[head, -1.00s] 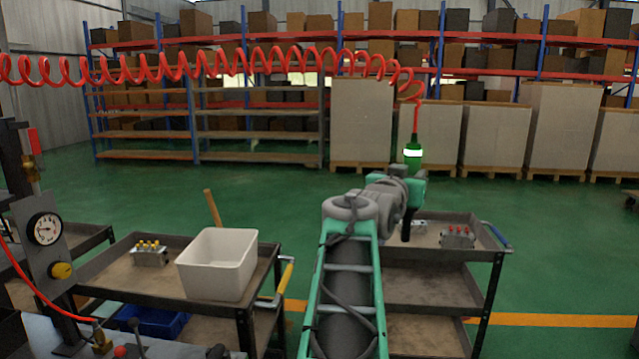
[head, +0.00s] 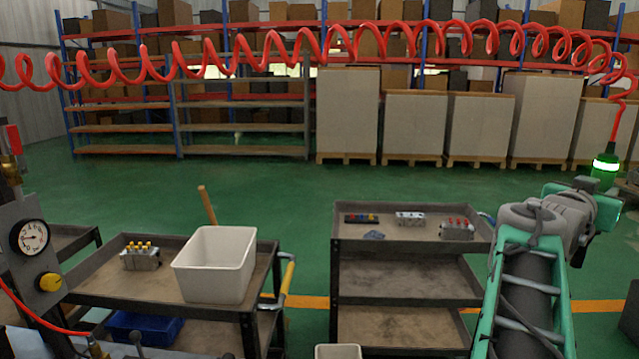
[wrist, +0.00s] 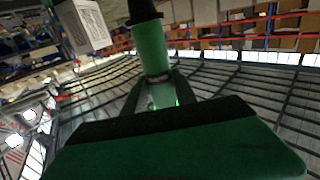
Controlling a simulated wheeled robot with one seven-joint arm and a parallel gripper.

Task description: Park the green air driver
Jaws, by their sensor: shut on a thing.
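The green air driver (head: 606,166) is at the far right of the head view, upright, with a bright light band and a red coiled hose (head: 330,45) running up from its top. My gripper (head: 604,190) is shut on it and holds it in the air, above and to the right of the right cart. In the wrist view the driver's green body (wrist: 152,48) stands between the dark fingers (wrist: 157,90). No parking holder for it can be made out.
The right cart (head: 350,236) bears several blocks, one with red caps (head: 457,229). The left cart (head: 75,280) bears a white bin (head: 215,265) and a yellow-capped block (head: 141,257). A gauge panel (head: 34,245) stands at far left. Green floor lies open behind the carts.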

